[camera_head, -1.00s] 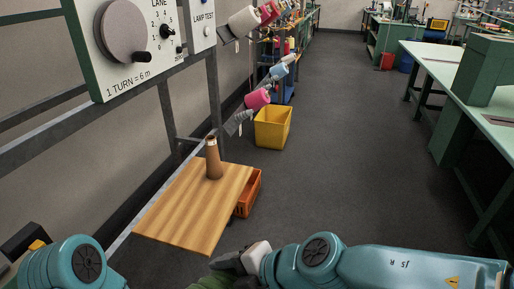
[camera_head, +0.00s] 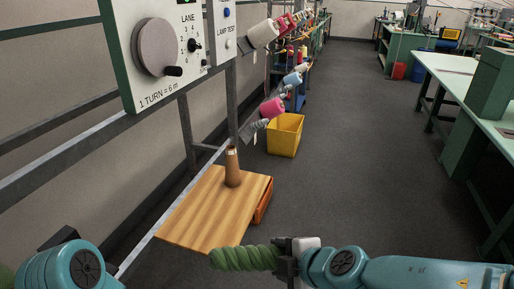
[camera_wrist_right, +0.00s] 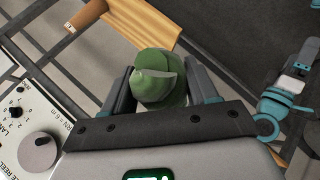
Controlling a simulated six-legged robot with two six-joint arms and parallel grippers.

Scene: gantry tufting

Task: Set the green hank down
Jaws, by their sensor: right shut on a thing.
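The green hank (camera_head: 244,258) is a twisted roll of yarn. My right gripper (camera_head: 284,258) is shut on its right end, and the hank sticks out to the left, close to the near edge of the wooden shelf in the picture. In the right wrist view the hank (camera_wrist_right: 158,80) sits between the two dark fingers (camera_wrist_right: 160,92), seen nearly end-on. Whether it touches the shelf cannot be told. My left arm shows at the lower left, but its gripper fingers are not clearly seen.
The wooden shelf (camera_head: 207,215) carries a brown cone (camera_head: 232,168) at its far end; the rest of its top is bare. An orange bin (camera_head: 264,200) is beside it. A yellow bin (camera_head: 285,135) stands beyond. A panel with a dial (camera_head: 158,47) is at upper left.

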